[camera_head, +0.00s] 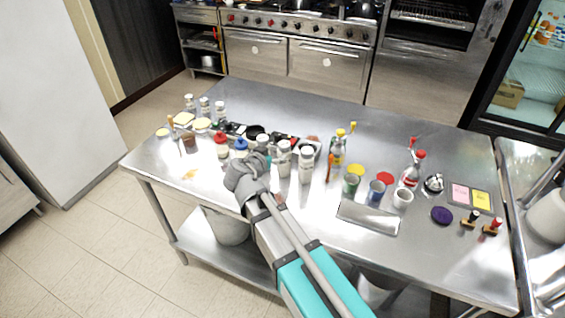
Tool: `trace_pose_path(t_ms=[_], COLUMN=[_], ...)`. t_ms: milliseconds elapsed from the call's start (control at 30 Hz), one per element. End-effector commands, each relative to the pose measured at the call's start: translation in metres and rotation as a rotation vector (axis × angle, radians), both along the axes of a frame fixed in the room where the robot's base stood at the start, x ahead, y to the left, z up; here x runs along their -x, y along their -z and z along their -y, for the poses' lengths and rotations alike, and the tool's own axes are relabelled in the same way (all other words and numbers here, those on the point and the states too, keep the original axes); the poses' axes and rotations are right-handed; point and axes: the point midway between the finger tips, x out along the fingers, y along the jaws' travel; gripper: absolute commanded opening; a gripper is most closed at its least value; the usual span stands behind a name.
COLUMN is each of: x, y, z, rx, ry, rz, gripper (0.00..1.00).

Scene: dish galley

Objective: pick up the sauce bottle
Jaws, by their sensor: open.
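The table holds several bottles, and I cannot tell for certain which is the sauce bottle. A clear bottle with a yellow top (338,150) stands upright near the table's middle. Another clear bottle with a red cap (412,172) stands upright further right. Small containers with a red lid (222,150) and a blue lid (241,152) stand just beyond my gripper. My gripper (243,172) is over the front left part of the table, left of both clear bottles. It is open; its fingertips are small and partly hidden, and I see nothing held.
White-capped jars (306,166) stand close to the right of my gripper. Cups (377,192) and a metal tray (368,217) are further right. Sponges (202,124) and shakers are at the left. The steel table (290,104) is clear along its back.

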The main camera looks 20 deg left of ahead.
Motion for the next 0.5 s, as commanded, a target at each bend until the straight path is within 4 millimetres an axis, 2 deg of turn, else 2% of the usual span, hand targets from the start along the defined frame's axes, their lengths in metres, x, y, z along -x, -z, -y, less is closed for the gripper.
trace_pose_path(t_ms=[33, 233, 500], x=[-0.01, -0.035, -0.045], y=[0.007, 0.016, 0.019], z=[0.0, 0.002, 0.004], rx=[0.0, 0.0, 0.0], ry=[0.002, 0.002, 0.001], rz=[0.0, -0.001, -0.001], gripper=[1.0, 1.0, 1.0])
